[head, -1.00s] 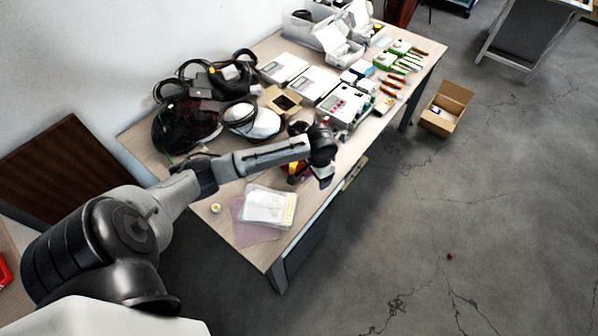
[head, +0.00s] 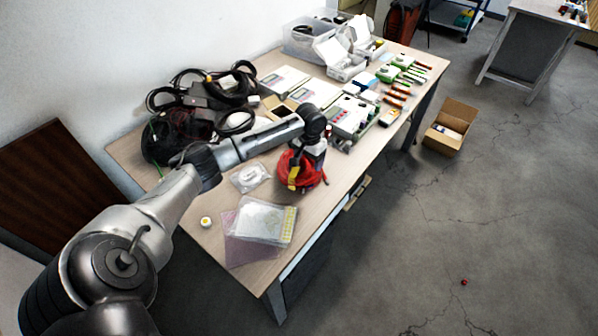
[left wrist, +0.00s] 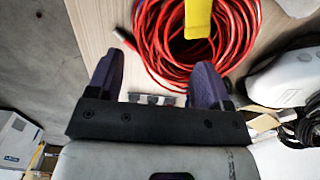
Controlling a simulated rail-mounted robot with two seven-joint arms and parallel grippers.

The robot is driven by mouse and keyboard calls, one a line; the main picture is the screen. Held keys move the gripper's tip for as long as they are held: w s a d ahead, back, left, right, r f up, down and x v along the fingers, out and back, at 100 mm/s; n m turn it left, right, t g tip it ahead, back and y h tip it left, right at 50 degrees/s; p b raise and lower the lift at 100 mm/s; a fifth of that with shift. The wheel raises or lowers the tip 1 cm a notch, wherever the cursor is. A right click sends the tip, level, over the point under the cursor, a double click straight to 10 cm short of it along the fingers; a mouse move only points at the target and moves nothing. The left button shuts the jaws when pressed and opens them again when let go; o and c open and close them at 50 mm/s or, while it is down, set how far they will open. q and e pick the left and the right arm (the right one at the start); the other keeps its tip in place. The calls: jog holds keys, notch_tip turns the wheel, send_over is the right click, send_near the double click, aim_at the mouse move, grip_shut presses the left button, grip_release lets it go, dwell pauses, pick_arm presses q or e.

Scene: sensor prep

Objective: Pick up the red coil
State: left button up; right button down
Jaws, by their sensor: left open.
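The red coil (head: 312,176) of cable lies on the wooden table, near its right edge, with a yellow tag (head: 293,177) on it. In the left wrist view the red coil (left wrist: 152,45) shows just beyond the fingertips, with the yellow tag (left wrist: 198,18) across it. My left gripper (head: 303,172) is over the coil and hides part of it. In the left wrist view my left gripper (left wrist: 158,72) has its two dark fingers apart, with nothing clearly held between them. Whether the fingers touch the cable cannot be told. My right gripper is not in view.
Flat clear packets (head: 262,222) and a small round yellow-and-white item (head: 206,222) lie at the table's near end. Black cables (head: 205,95) crowd the wall side. Metering boxes (head: 347,115) and tools stand farther along. A cardboard box (head: 450,128) is on the floor.

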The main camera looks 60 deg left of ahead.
aim_at(310, 170)
pick_arm(q)
jog(key=shift+f, duration=0.8)
jog(key=shift+w+d+f+b, duration=0.15)
jog(key=shift+f+b, duration=0.5)
jog(key=shift+f, duration=0.65)
jog(key=shift+w+f+b, duration=0.1)
jog(key=shift+f+b, duration=0.5)
jog(key=shift+f, duration=0.7)
jog(key=shift+c, duration=0.5)
jog(key=c, duration=1)
jog(key=shift+c, duration=0.8)
jog(key=shift+r, duration=0.15)
